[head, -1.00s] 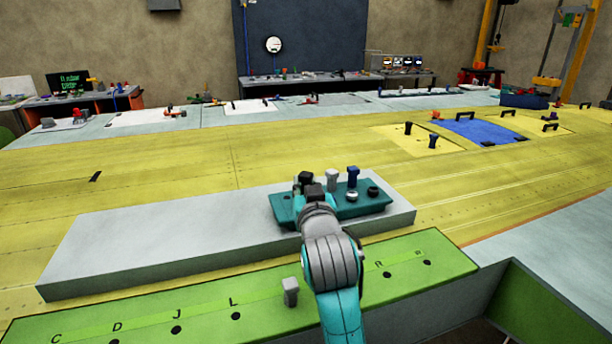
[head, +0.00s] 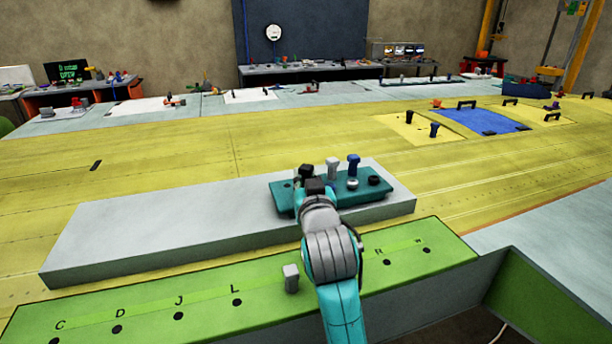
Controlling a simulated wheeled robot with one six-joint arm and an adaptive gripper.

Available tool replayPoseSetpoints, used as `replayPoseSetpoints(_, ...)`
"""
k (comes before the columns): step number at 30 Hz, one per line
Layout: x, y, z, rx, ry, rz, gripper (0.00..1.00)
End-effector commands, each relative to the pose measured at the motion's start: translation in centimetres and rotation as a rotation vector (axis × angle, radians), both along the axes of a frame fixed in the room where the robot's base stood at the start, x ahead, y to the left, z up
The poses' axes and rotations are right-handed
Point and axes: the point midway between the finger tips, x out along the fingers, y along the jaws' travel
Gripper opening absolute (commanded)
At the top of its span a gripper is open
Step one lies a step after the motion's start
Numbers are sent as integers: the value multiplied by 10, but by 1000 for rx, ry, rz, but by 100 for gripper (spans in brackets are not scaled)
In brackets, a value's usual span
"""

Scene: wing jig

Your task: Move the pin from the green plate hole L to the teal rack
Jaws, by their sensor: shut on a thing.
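The green plate (head: 205,316) lies in front, with lettered holes. Hole L (head: 236,302) is a dark, empty opening. The teal rack (head: 335,202) lies on a long grey block. My gripper (head: 304,184) is over the left part of the rack, seen from behind, and is shut. A black-topped pin (head: 305,171) shows at its far side and appears to be in its grasp. My wrist hides the fingers and the pin's lower end, so I cannot tell whether it is seated in the rack.
A silver ring (head: 352,184) and a dark round spot (head: 373,181) lie further right. A grey pin (head: 291,278) stands in the green plate beside my arm.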

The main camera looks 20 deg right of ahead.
Motion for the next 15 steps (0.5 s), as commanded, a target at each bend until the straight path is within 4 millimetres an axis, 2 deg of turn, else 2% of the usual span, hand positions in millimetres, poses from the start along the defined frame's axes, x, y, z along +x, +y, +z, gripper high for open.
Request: replayPoseSetpoints(15, 0, 0, -18, 0, 1, 0, 0)
